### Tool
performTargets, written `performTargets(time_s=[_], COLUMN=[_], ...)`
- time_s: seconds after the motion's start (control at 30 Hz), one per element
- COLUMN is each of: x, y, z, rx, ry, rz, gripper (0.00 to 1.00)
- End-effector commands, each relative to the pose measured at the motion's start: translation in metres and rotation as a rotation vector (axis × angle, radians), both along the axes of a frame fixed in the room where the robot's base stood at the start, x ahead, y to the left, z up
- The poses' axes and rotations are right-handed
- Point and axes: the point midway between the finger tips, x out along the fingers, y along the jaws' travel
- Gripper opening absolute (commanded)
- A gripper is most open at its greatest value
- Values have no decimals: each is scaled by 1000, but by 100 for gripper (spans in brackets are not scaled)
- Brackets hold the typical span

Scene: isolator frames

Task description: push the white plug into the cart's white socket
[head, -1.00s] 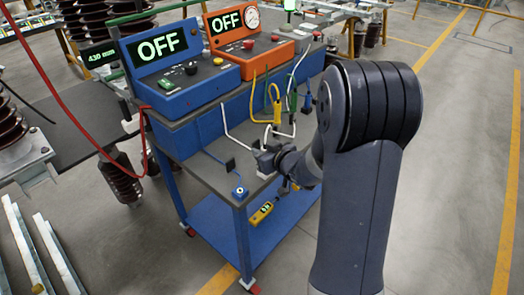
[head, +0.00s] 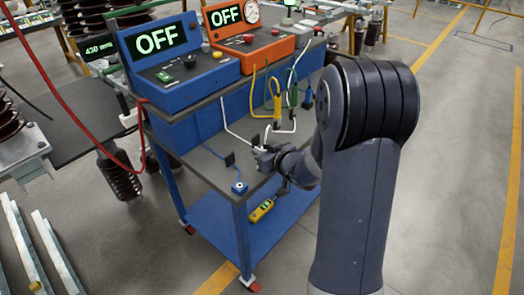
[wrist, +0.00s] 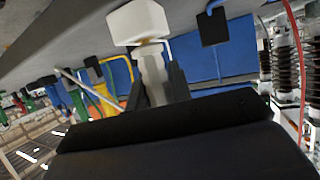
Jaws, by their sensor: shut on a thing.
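My gripper (head: 262,158) is low over the near right part of the cart's grey top in the head view. In the wrist view its dark fingers (wrist: 157,85) are shut on the pale plug (wrist: 153,72). A brass-coloured tip shows at the plug's end, against or very near the white socket (wrist: 140,22). Plug and socket look roughly in line; I cannot tell how deep the tip sits.
A blue socket (head: 239,187) and a black plug (head: 230,158) on a blue cable are left of my gripper. Yellow and green plugs (head: 277,110) stand behind it. Blue (head: 187,75) and orange (head: 250,45) OFF consoles stand at the cart's back.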

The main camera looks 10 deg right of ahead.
Motion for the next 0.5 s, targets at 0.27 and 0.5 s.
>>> performTargets(time_s=[0.27,0.5], x=[0,0], y=[0,0], z=[-4,-4], rx=[0,0], ry=[0,0], rz=[0,0], gripper=[29,45])
